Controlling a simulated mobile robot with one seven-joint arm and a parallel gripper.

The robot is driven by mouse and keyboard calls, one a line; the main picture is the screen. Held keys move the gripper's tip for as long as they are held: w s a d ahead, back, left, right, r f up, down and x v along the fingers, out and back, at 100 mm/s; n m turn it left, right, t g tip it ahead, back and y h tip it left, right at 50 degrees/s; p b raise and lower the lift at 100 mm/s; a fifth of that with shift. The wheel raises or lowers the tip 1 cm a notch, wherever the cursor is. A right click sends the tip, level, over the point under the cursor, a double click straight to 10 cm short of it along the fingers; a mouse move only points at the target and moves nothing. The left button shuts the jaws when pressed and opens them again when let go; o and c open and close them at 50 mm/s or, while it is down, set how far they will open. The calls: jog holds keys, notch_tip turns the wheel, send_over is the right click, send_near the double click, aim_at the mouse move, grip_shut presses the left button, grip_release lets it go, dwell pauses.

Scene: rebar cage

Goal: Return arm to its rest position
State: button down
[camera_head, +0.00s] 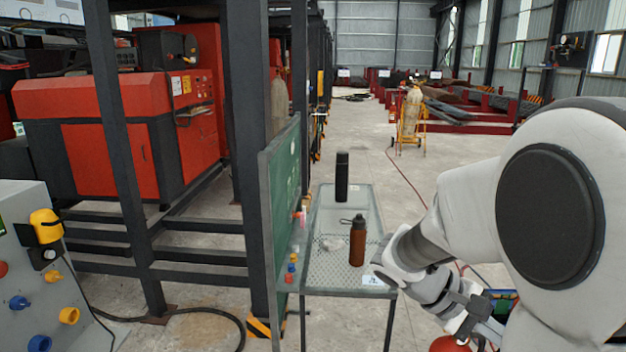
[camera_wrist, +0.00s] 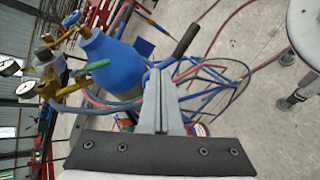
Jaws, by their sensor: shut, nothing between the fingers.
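My arm (camera_head: 480,205) comes in from the right in the head view and is bent down toward the lower right. My gripper (camera_head: 487,330) hangs low there, to the right of the metal table, and is partly cut off by the frame edge. In the wrist view my gripper (camera_wrist: 162,100) shows its two grey fingers pressed together with nothing between them. They point over a blue gas cylinder (camera_wrist: 112,62) with brass valves and a tangle of hoses on the floor. The fingers appear apart from these things.
A metal mesh table (camera_head: 335,283) carries a black bottle (camera_head: 342,177) and a brown bottle (camera_head: 357,241). A green board (camera_head: 281,205) stands along its left side. Black posts (camera_head: 238,130) frame a red machine (camera_head: 110,125). A yellow cylinder cart (camera_head: 411,125) stands farther back on open floor.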

jog(key=s+a+r+m+t+y, duration=0.1)
jog(key=s+a+t+y, duration=0.1)
jog(key=a, duration=0.3)
jog(key=s+a+r+m+t+y, duration=0.1)
jog(key=s+a+r+t+y, duration=0.1)
jog(key=s+a+t+y, duration=0.1)
jog(key=s+a+r+m+t+y, duration=0.1)
jog(key=a+t+y, duration=0.3)
jog(key=a, duration=0.5)
jog(key=shift+s+r+y, duration=0.45)
jog(key=shift+s+y, duration=0.2)
jog(key=shift+y, duration=0.15)
